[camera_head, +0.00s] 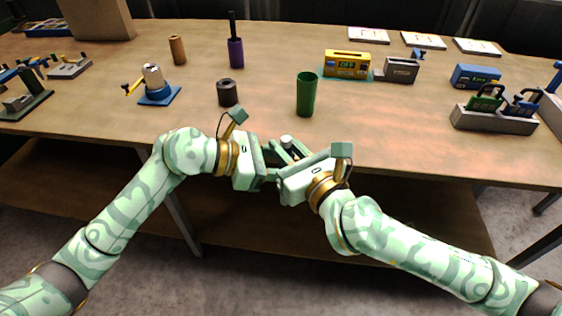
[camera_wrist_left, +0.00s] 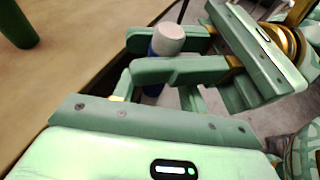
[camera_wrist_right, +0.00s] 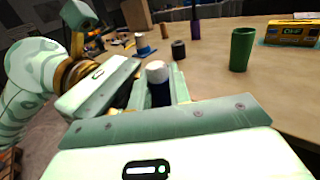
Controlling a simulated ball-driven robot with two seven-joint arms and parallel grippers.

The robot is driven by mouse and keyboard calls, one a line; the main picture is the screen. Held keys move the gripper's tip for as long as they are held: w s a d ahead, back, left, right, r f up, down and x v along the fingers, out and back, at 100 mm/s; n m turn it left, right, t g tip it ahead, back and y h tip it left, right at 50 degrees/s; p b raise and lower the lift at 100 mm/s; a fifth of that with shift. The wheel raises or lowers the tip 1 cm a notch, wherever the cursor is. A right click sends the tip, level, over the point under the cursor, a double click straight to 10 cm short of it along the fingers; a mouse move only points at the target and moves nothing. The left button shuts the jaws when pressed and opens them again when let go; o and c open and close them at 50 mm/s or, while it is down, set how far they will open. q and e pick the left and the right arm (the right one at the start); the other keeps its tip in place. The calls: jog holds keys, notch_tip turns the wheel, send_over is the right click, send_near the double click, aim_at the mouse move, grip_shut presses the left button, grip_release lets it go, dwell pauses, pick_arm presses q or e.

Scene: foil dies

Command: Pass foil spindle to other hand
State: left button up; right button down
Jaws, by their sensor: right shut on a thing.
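The foil spindle, dark blue with a white round top, is held upright between the fingers of my right gripper (camera_head: 283,153). Its white top (camera_head: 287,140) shows in the head view, and the spindle also shows in the left wrist view (camera_wrist_left: 167,40) and the right wrist view (camera_wrist_right: 158,74). My right gripper is shut on it. My left gripper (camera_head: 272,160) faces the right one, close in, its fingers apart on either side of the spindle's lower part. Whether they touch it is hidden behind the right fingers.
Both grippers are at the table's front edge. On the table (camera_head: 380,135) stand a green cup (camera_head: 306,94), a dark short cylinder (camera_head: 228,92), a blue-based stand (camera_head: 160,95), a purple holder (camera_head: 236,53), a yellow device (camera_head: 346,64) and a grey rack (camera_head: 494,120). The front middle is clear.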

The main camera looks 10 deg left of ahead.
pick_arm(q)
jog(key=shift+s, duration=0.1)
grip_shut()
pick_arm(e)
jog(key=c, duration=1.2)
grip_release()
jog(key=shift+d, duration=0.1)
